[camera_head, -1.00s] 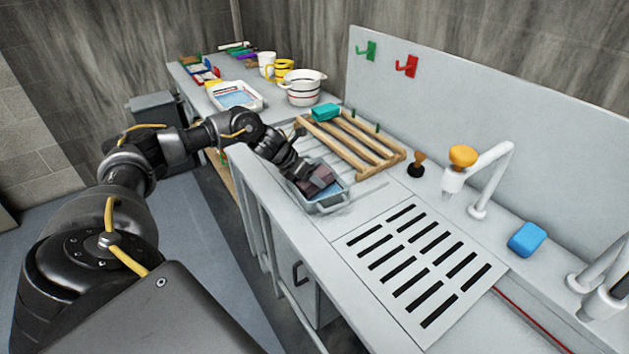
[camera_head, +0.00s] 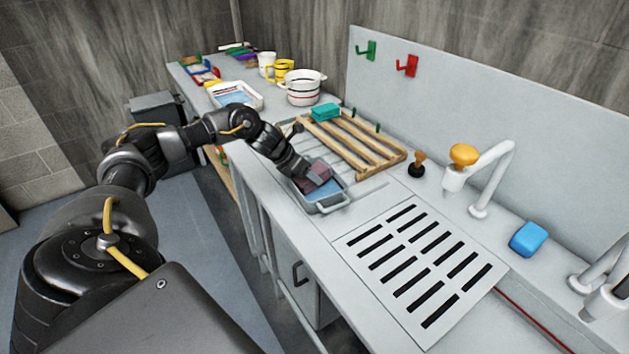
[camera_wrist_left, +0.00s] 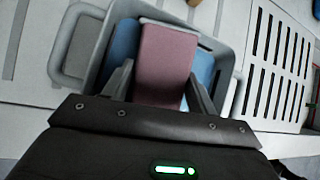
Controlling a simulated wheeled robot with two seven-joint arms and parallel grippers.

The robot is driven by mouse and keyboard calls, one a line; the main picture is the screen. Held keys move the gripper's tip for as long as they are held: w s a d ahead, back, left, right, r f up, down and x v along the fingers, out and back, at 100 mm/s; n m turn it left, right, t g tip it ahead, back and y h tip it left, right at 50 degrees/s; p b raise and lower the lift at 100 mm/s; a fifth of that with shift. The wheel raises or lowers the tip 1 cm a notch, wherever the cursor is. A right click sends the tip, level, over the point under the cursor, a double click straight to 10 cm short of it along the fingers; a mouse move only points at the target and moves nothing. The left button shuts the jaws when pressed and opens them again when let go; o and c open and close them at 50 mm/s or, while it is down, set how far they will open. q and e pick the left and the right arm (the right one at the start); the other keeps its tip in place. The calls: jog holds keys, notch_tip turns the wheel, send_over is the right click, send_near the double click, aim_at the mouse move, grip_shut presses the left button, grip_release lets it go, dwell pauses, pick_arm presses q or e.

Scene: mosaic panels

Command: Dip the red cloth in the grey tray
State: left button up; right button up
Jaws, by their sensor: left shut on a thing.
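The red cloth, a dull red block-like piece (camera_head: 317,174), is between the fingers of my left gripper (camera_head: 304,176), which is shut on it. In the left wrist view the cloth (camera_wrist_left: 166,62) lies between the two fingers (camera_wrist_left: 160,92), over the blue liquid of the grey tray (camera_wrist_left: 75,70). The grey tray (camera_head: 334,203) stands on the counter with blue liquid inside. The cloth is within the tray's outline; I cannot tell how deep it sits. My right gripper is not in view.
A wooden rack (camera_head: 352,145) with a teal block (camera_head: 325,112) stands behind the tray. A slotted drain panel (camera_head: 420,260) lies to the right. A white tap (camera_head: 490,175), a blue sponge (camera_head: 528,239) and a white pot (camera_head: 303,90) are on the counter.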

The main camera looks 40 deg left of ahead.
pick_arm(q)
jog(key=shift+r+p, duration=3.3)
jog(key=shift+r, duration=1.5)
